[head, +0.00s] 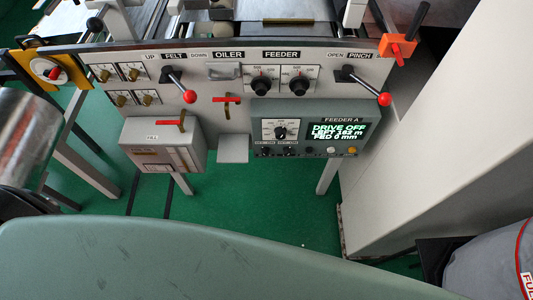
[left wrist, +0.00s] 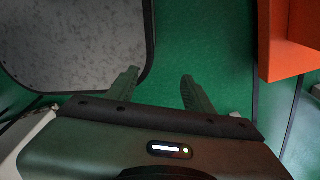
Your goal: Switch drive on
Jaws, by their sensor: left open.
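The grey-green FEEDER A control box (head: 260,113) hangs at the lower right of the machine panel in the head view. Its lit display (head: 338,131) reads DRIVE OFF, then a LEFT line that looks like 162 m, and FED 0 mm. A black rotary knob (head: 281,131) on a white dial sits left of the display. A row of small controls runs below, including a pale button (head: 331,150) and a yellow one (head: 352,150); their labels are too small to read. My left gripper (left wrist: 160,77) is open and empty above green floor in the left wrist view. My right gripper is not visible.
The machine panel (head: 222,90) carries red-balled levers at FELT (head: 189,96) and PINCH (head: 384,99). A pale cabinet (head: 440,130) stands right. An orange block (left wrist: 285,40) is near my left gripper.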

